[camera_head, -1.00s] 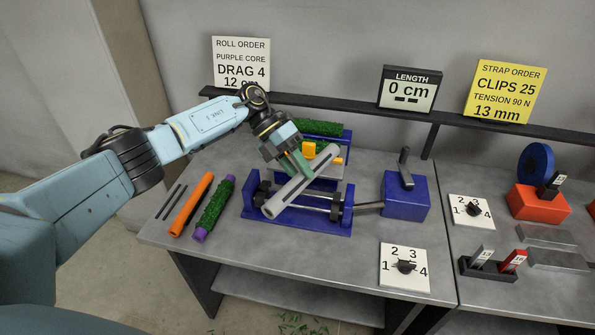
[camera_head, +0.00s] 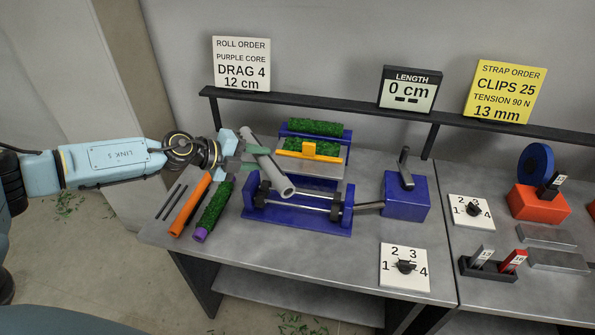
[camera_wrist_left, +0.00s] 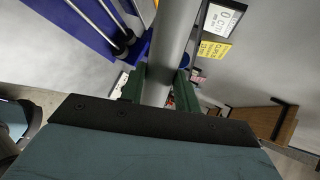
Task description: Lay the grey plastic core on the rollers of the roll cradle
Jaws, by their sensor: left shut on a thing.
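The grey plastic core (camera_head: 266,162) is a hollow tube, held tilted in the air at the left end of the roll cradle. My left gripper (camera_head: 252,160) is shut around it. In the left wrist view the core (camera_wrist_left: 172,40) runs between the green fingers of the gripper (camera_wrist_left: 160,85). The blue roll cradle (camera_head: 310,219) stands on the bench with its metal rollers (camera_head: 305,201) bare. The near end of the core overlaps the cradle's left end in the head view; it appears above it, not on the rollers. My right gripper is not in view.
An orange core (camera_head: 190,205) and a purple core with green wrap (camera_head: 213,210) lie left of the cradle, beside thin dark rods (camera_head: 172,200). Behind is a unit with a green roll (camera_head: 315,128) and yellow slider (camera_head: 309,150). A blue crank box (camera_head: 405,197) stands right.

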